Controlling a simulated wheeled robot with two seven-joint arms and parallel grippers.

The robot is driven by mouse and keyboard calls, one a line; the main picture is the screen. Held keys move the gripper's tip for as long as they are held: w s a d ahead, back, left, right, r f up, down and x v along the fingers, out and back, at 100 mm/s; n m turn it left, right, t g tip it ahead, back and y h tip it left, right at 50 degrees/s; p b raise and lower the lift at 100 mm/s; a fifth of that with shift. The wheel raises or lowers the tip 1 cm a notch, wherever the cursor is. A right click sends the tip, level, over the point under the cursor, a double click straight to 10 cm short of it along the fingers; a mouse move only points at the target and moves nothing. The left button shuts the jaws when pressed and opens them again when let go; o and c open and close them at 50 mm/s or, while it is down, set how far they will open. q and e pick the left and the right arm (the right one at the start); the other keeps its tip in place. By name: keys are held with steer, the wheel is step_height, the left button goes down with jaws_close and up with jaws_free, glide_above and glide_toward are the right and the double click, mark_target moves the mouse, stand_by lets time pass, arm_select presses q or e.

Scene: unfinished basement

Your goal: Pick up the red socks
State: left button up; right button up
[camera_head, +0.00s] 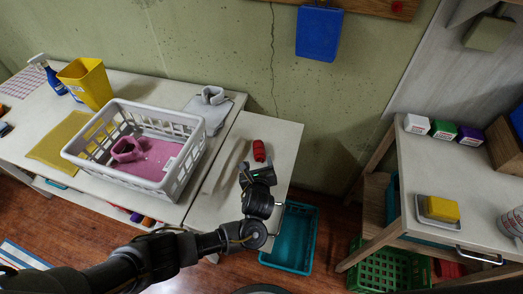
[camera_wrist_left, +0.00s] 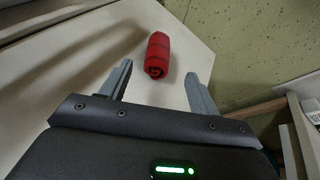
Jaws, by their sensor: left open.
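The red socks (camera_head: 259,150) are a small rolled red bundle lying on the right end of the white table (camera_head: 283,140). In the left wrist view the rolled socks (camera_wrist_left: 157,55) lie just beyond the open fingers, roughly centred between them, and one rolled end faces me. My left gripper (camera_head: 258,168) is close in front of the socks in the head view, above the table. Its two fingers are spread apart with nothing between them, as the left wrist view shows (camera_wrist_left: 158,84). My right gripper is not in view.
A white laundry basket (camera_head: 188,165) with pink cloth stands left of my gripper. The green wall (camera_head: 235,60) rises behind the table. A teal bin (camera_head: 290,240) sits on the floor. Another table (camera_head: 440,175) stands at the right.

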mark_target(258, 151)
arm_select(q)
steer(key=x, duration=0.4)
steer(key=shift+w+a+f+b, duration=0.1)
steer(key=shift+w+f+b, duration=0.05)
steer(key=shift+w+b, duration=0.25)
steer(key=shift+f+b+x, duration=0.2)
steer(key=shift+b+x, duration=0.1)
steer(key=shift+x, duration=1.8)
steer(key=shift+w+f, duration=0.2)
steer(key=shift+w, duration=0.25)
steer(key=shift+c, duration=0.4)
steer(key=c, duration=0.7)
steer(key=shift+o, duration=0.2)
steer(key=shift+r, duration=0.1)
